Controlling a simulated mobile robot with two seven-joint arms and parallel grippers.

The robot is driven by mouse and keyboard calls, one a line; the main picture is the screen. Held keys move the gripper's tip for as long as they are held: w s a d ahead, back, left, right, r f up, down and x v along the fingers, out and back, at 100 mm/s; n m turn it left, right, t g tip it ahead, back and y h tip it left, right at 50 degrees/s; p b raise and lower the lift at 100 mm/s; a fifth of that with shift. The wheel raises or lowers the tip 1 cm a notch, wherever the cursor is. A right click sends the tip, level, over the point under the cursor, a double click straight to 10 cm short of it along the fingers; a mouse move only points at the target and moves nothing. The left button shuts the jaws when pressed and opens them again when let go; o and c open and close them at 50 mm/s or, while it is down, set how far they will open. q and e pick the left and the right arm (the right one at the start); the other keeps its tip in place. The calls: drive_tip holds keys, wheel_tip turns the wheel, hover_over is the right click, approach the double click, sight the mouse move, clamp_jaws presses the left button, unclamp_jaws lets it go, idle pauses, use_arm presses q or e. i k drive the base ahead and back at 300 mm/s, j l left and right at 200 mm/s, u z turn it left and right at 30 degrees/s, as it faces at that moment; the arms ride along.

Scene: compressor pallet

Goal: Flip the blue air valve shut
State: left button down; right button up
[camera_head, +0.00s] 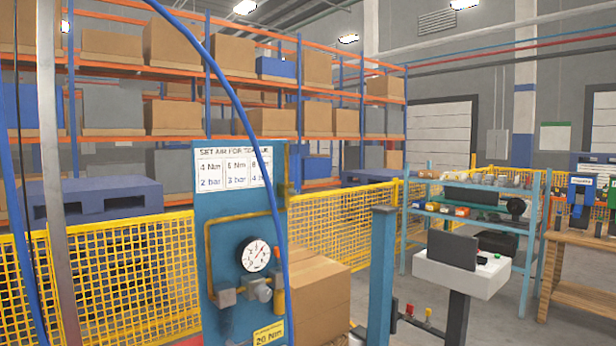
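A blue panel (205,215) stands upright left of centre. It carries a white sign (230,169) with Nm and bar figures, a brass-coloured pipe (209,260), a round dial gauge (256,255) and a small grey fitting (225,297). I cannot clearly make out a blue valve handle; a dark bluish part under the grey fitting is too small to tell. A blue hose (252,140) hangs in front and hides part of the panel. Neither of my grippers is in view.
A cardboard box (318,298) stands right of the panel, beside a blue-green post (381,270). Yellow mesh fencing (135,275) runs behind. A white stand (462,274) with a dark screen, a shelf rack (465,213) and a wooden bench (583,295) are at right.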

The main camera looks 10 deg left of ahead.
sight(295, 191)
drive_tip(key=i+l, duration=1.45)
drive_tip(key=l, duration=0.15)
drive_tip(key=j+u, duration=0.05)
